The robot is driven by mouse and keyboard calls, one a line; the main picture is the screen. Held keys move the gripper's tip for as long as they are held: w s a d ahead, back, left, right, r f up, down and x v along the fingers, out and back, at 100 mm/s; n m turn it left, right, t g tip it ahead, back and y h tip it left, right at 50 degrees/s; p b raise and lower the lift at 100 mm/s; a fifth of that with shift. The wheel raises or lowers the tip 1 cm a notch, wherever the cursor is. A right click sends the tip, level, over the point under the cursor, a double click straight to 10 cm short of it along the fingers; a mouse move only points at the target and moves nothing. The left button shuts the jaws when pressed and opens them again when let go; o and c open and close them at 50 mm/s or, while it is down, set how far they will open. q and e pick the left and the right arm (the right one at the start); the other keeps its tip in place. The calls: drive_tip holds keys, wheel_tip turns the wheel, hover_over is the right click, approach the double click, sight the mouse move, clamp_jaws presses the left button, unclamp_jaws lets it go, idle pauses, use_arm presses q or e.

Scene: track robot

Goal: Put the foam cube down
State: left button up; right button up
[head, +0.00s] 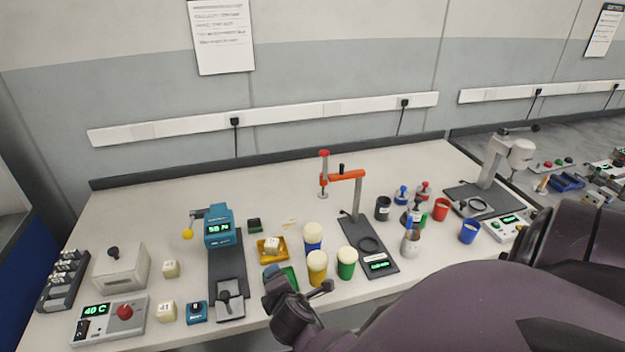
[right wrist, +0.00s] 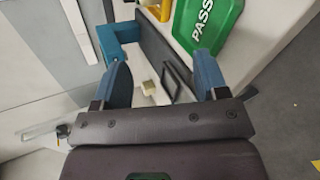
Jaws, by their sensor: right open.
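Several cream cubes are in the head view, and I cannot tell which is the foam cube. One cube (head: 271,244) sits in the yellow tray (head: 262,258). Another cube (head: 170,268) stands beside the grey box, and a marked cube (head: 166,312) stands near the front edge. My right gripper (head: 275,280) is over the green tray (head: 291,273), partly hiding it. In the right wrist view its blue fingers (right wrist: 161,88) are spread apart with nothing gripped. The green tray marked PASS (right wrist: 205,22) shows there beyond the fingertips. My left gripper is not in view.
A teal tester (head: 218,226) with a dark base stands left of the trays. Blue, yellow and green cups with pale tops (head: 317,268) stand close to the right. An orange-armed stand (head: 346,177) is beyond them. The back of the table is mostly clear.

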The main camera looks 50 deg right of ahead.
drive_tip(key=s+a+f+m+y, duration=0.2)
drive_tip(key=s+f+m+y, duration=0.1)
drive_tip(key=s+m, duration=0.4)
drive_tip(key=s+a+f+m+y, duration=0.2)
drive_tip(key=s+a+m+y, duration=0.1)
drive_tip(key=s+m, duration=0.4)
drive_tip(key=shift+s+f, duration=0.4)
drive_tip(key=shift+s, duration=0.6)
use_arm(q)
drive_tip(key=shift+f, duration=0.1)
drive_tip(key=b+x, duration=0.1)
drive_tip(key=b, duration=0.2)
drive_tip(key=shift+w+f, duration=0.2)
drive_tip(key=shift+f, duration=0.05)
use_arm(e)
drive_tip(key=shift+w+a+f+t, duration=0.1)
drive_tip(key=shift+w+f+t, duration=0.2)
drive_tip(key=shift+w+f, duration=0.35)
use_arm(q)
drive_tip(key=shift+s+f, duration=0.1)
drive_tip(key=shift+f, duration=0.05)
use_arm(e)
drive_tip(key=shift+s, duration=0.1)
